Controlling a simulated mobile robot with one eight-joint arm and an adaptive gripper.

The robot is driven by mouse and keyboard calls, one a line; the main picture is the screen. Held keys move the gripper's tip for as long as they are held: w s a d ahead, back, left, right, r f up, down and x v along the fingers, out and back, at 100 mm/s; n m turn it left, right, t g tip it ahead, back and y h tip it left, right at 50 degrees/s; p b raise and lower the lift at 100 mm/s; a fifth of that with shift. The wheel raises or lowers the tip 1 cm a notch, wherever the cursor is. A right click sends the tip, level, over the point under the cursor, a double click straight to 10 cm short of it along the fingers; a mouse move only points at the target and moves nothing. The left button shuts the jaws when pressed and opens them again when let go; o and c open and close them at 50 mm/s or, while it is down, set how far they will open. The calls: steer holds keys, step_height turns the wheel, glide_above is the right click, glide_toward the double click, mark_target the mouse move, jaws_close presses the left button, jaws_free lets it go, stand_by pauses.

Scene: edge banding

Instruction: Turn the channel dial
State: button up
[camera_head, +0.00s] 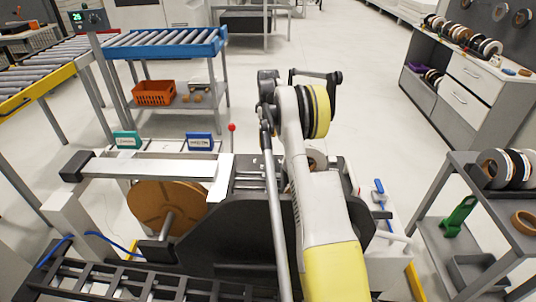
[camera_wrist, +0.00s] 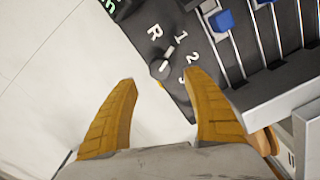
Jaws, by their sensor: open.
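In the wrist view, the channel dial (camera_wrist: 159,68) is a small dark round knob with a pale pointer mark, on a black panel (camera_wrist: 151,17) marked R, 1, 2 and 3. The pale mark lies between the knob and the numbers 1 and 2; the exact setting is hard to tell. My gripper (camera_wrist: 160,90) has two yellow-brown fingers spread wide with nothing between them. The dial appears just beyond the gap between the fingertips, apart from both. In the head view my arm hides the gripper's fingers and the dial cannot be made out.
Slots with blue slider knobs (camera_wrist: 222,20) run beside the dial, with a metal edge (camera_wrist: 265,103) close to the right finger. The head view shows a brown reel (camera_head: 165,205), an orange crate (camera_head: 154,93) and a right-hand cart (camera_head: 508,216). Open floor lies behind.

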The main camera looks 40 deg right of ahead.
mark_target(268, 150)
step_height(268, 150, down, 7)
steer(key=shift+r+b, duration=0.2)
steer(key=shift+b, duration=0.7)
steer(key=c, duration=1.2)
